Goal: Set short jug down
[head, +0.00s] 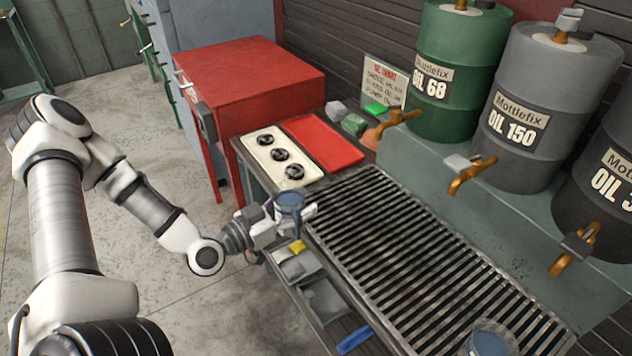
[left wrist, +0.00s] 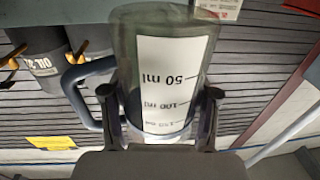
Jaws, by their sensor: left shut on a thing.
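The short jug (head: 289,201) is a small clear vessel with a bluish rim, at the left end of the bench's slatted grate (head: 420,262). My left gripper (head: 287,215) is shut on it. In the left wrist view the jug (left wrist: 176,85) fills the middle, between the two dark fingers, with a white scale marked 50 ml and 100 ml. Its blue-grey handle (left wrist: 76,88) sticks out to the left. I cannot tell whether its base touches anything. My right gripper is not in view.
Another blue-rimmed vessel (head: 487,344) stands at the grate's near right end. A cream holder (head: 272,145) with three dark round sockets and a red tray (head: 337,145) lie beyond the jug. Oil drums with taps (head: 470,175) line the back. The grate's middle is clear.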

